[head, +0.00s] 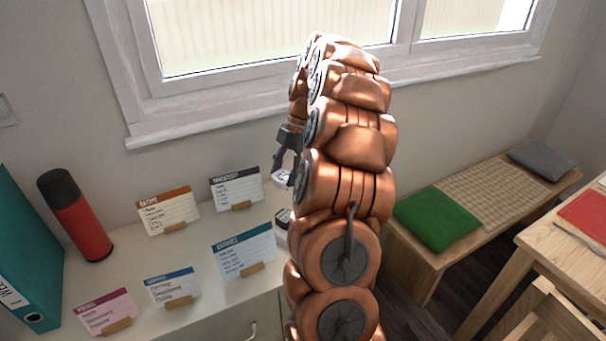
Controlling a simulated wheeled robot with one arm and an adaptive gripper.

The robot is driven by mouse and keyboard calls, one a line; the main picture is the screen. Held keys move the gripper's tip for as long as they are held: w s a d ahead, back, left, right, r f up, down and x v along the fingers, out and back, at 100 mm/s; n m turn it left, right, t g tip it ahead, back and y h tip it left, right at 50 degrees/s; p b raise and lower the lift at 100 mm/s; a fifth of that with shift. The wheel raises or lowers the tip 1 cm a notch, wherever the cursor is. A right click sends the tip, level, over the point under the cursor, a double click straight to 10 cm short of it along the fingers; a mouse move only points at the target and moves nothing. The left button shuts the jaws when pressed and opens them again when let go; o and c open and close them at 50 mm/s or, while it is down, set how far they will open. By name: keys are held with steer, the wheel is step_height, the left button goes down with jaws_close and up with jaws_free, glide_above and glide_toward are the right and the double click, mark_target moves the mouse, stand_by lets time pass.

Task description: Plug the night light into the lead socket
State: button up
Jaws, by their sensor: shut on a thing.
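My gripper (283,159) shows to the left of my copper arm, above the back of the counter. It is shut on a small white thing (281,177), which looks like the night light. My arm and the gripper's own fingers hide part of it. Another small thing, white and dark (282,222), sits on the counter below the gripper, largely hidden behind my arm. It may be the lead socket, but I cannot tell. The gripper and the night light appear above it and apart from it.
Several cards in wooden stands, including a teal one (244,250) and a black-topped one (236,188), stand left of my arm. A red flask (77,215) and teal binder (24,255) stand farther left. A bench with a green cushion (437,218) is right.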

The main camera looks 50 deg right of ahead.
steer(key=shift+n+g, duration=0.3)
steer(key=shift+n, duration=0.4)
steer(key=shift+s+d+f, duration=0.5)
steer(key=shift+s+f, duration=0.1)
steer(key=shift+f, duration=0.3)
steer(key=shift+s+d+f, duration=0.55)
steer(key=shift+f, duration=0.35)
steer(key=shift+s+d+f, duration=0.5)
steer(key=shift+s+f, duration=0.1)
steer(key=shift+f, duration=0.3)
steer(key=shift+f+b, duration=0.9)
steer(key=shift+f, duration=0.2)
steer(key=shift+d+b, duration=0.15)
steer(key=shift+b, duration=0.7)
steer(key=shift+f+b, duration=0.7)
steer(key=shift+f, duration=0.4)
steer(key=o, duration=1.2)
steer(key=shift+o, duration=0.2)
steer(key=shift+r, duration=0.15)
steer(key=v, duration=0.7)
